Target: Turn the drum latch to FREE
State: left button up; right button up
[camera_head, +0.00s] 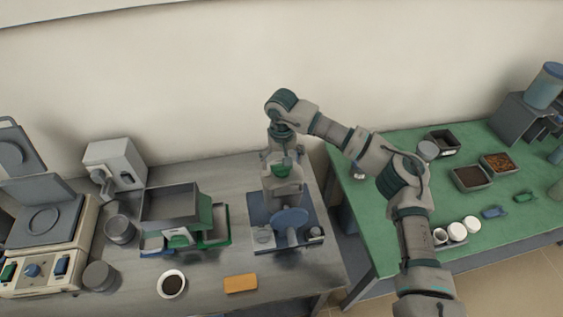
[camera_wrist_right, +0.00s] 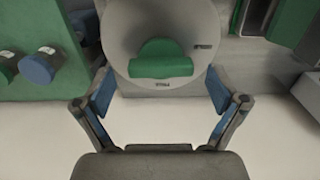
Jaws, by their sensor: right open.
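The drum latch is a green knob (camera_wrist_right: 160,60) on a round pale grey dial (camera_wrist_right: 120,25) in the right wrist view. Its straight edge lies level across the picture. Small dark labels sit at the dial's right and lower edge, too small to read surely. My right gripper (camera_wrist_right: 161,92) is open, its blue fingertips apart at the left and right of the dial's lower part, with nothing held between them. In the head view my right arm reaches over to the grey machine (camera_head: 283,190), with the gripper above it and its fingertips hard to make out. My left gripper is out of view.
The machine stands on a blue base with a blue disc (camera_head: 291,219) in front. A green table (camera_head: 400,262) with containers stands right.

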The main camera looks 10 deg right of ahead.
jog(key=shift+f, duration=0.35)
jog(key=c, duration=1.1)
jog(key=shift+c, duration=0.2)
